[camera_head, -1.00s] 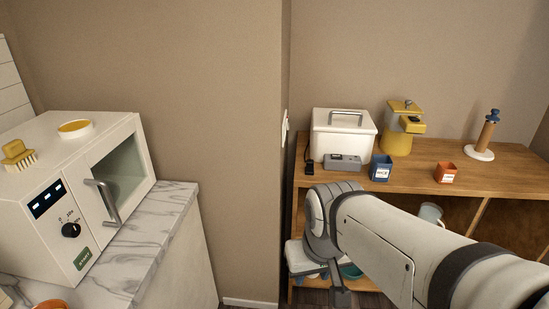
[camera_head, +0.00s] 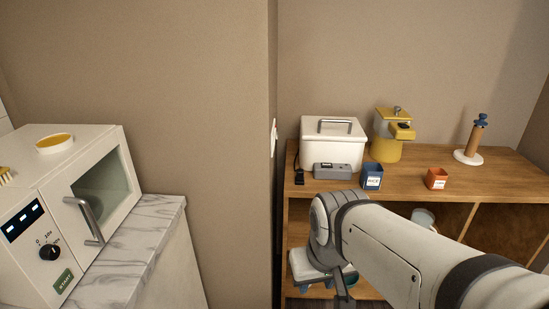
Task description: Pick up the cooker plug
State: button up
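The cooker (camera_head: 333,147), a white box with a metal handle on its lid and a grey control panel (camera_head: 332,171) in front, stands on the wooden cabinet (camera_head: 420,182). A small black plug (camera_head: 299,178) with a dark cord sits at the cabinet's left front corner, left of the panel. My arm reaches in from the lower right. My gripper end (camera_head: 338,284) is low in front of the cabinet, below and apart from the plug. My arm partly hides it, and its fingers are not clear.
A white wall socket (camera_head: 274,137) is on the wall edge left of the cooker. Blue cup (camera_head: 372,176), orange cup (camera_head: 437,178), yellow machine (camera_head: 387,135) and wooden stand (camera_head: 474,139) share the cabinet top. A white microwave (camera_head: 75,205) stands on a marble counter (camera_head: 140,250) at left.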

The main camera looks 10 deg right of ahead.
aim_at(300, 177)
jog(key=u, duration=0.05)
jog(key=i, duration=1.15)
